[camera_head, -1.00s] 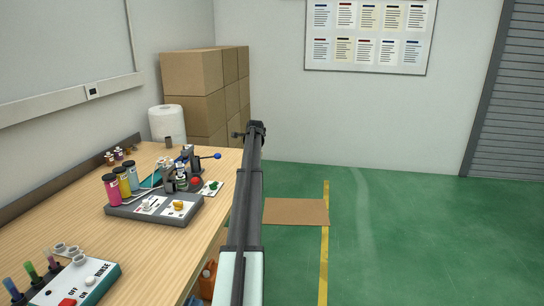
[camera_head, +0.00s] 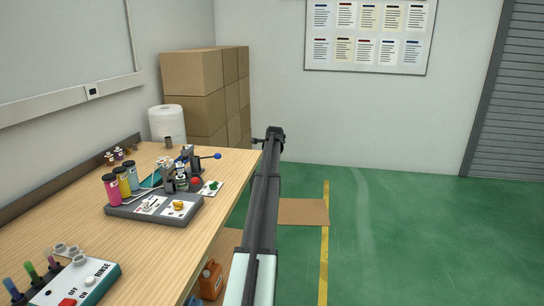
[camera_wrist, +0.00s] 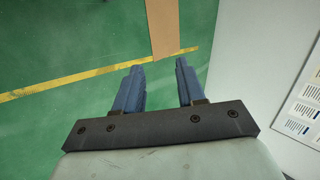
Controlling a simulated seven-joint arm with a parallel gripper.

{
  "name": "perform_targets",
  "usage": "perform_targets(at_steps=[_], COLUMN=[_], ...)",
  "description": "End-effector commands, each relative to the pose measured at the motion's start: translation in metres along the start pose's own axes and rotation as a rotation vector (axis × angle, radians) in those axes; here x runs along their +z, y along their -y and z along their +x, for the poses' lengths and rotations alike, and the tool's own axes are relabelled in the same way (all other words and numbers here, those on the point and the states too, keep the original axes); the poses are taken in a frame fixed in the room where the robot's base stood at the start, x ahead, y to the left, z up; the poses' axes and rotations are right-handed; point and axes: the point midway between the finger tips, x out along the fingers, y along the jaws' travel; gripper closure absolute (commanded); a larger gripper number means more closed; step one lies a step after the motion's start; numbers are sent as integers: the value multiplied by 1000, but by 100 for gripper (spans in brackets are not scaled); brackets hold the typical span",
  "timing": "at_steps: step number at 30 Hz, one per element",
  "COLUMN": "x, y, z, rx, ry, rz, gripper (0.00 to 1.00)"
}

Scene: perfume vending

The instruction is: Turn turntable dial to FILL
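The filling machine's grey base (camera_head: 125,211) stands on the wooden bench. A yellow knob (camera_head: 179,206) and a pale knob (camera_head: 147,205) sit on white plates on it. A green knob (camera_head: 213,186) sits on a white plate at its right end. The labels are too small to read, so I cannot tell which is the turntable dial or its setting. My gripper (camera_wrist: 157,66) is open and empty in the wrist view, fingers apart over the floor. In the head view, my arm's end (camera_head: 272,135) is right of the bench, well clear of the knobs.
Pink, yellow and grey bottles (camera_head: 112,190) stand at the base's left. A blue-tipped lever (camera_head: 216,156) sticks out rightward. A rinse unit (camera_head: 90,285) is at the bench's near end. Boxes (camera_head: 192,72) are stacked behind. The green floor (camera_head: 420,230) at right is open.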

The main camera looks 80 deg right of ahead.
Motion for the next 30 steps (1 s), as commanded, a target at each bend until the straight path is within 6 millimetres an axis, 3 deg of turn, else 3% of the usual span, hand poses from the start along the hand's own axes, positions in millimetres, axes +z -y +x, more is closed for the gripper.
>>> perform_targets(at_steps=[5,8,11,18,30], x=[0,10,42,148,269], y=[0,1,4,26,54], z=[0,1,1,-10,-27], rx=[0,0,-2,-22,7], ry=[0,7,26,89,148], rz=[0,-7,-29,-102,-206], gripper=[61,61,61,61,61])
